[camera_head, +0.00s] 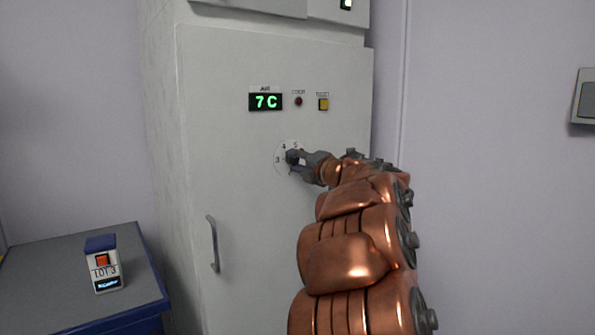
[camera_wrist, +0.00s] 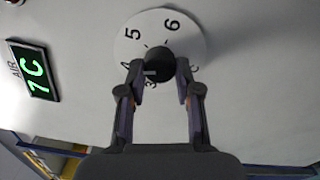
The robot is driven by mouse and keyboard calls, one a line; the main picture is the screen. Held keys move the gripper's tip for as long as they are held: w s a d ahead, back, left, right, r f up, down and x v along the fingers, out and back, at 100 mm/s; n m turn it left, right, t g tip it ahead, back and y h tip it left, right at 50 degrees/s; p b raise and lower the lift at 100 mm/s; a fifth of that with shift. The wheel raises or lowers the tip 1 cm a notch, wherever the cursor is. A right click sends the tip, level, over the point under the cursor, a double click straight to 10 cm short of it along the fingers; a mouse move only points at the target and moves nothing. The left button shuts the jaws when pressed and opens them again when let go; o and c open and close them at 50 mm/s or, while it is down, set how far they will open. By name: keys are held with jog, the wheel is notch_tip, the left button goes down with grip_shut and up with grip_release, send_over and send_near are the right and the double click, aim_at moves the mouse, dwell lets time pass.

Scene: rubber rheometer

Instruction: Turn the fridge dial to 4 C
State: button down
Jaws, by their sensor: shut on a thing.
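The fridge dial is a black knob (camera_wrist: 159,64) on a round white plate (camera_wrist: 190,40) on the front of a pale fridge (camera_head: 250,200). My gripper (camera_head: 291,163) is at the knob, and in the wrist view its two fingers (camera_wrist: 159,70) are closed on the knob's sides. A light mark shows on the knob near the 3 side. The numbers 5 and 6 are readable in the wrist view, and 3, 4 and 5 in the head view. The fingers and knob hide part of the plate. The green display (camera_head: 265,102) reads 7 C, and it also shows in the wrist view (camera_wrist: 35,70).
A small red lamp (camera_head: 298,101) and a yellow button (camera_head: 323,104) sit right of the display, above the dial. A door handle (camera_head: 212,244) is at lower left. A blue-edged table (camera_head: 50,285) at left holds a small box (camera_head: 103,268) marked LOT 3.

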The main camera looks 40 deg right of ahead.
jog(key=shift+f+n+b, duration=0.1)
jog(key=shift+n+b, duration=0.45)
jog(key=shift+n, duration=0.35)
jog(key=c, duration=0.8)
grip_release()
jog(key=shift+s, duration=0.1)
jog(key=s, duration=1.2)
jog(key=shift+w, duration=0.15)
